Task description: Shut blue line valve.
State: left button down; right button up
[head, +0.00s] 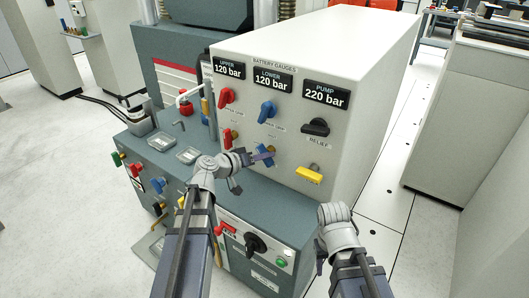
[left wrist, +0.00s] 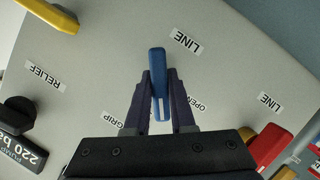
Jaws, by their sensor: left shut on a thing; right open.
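The blue line valve's handle (left wrist: 157,75) stands between my left fingers in the left wrist view, near the LINE label. It points nearly straight up that picture. My left gripper (left wrist: 160,100) is shut on it, with a finger on each side. In the head view the same lower blue valve (head: 268,151) is partly hidden by my left gripper (head: 262,157), which reaches in to the panel from the left. My right gripper (head: 322,262) hangs low in front of the cabinet at the right, away from the valves, open. Its fingers are hard to make out.
An upper blue valve (head: 267,110) sits just above. Red valves (head: 226,97) are to the left, a black relief knob (head: 316,127) and a yellow handle (head: 309,174) to the right. A grey ledge (head: 285,195) runs below the panel. The floor at right is clear.

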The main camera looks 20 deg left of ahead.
pick_arm(q)
jog(key=m+y+p, duration=0.1)
jog(key=m, duration=0.1)
jog(key=shift+s+d+m+y, duration=0.1)
jog(key=shift+m+y, duration=0.2)
jog(key=shift+y, duration=0.1)
jog(key=shift+m+y, duration=0.8)
jog(key=shift+m, duration=0.4)
jog(key=c, duration=0.8)
grip_release()
jog(key=shift+o, duration=0.2)
jog(key=shift+p, duration=0.3)
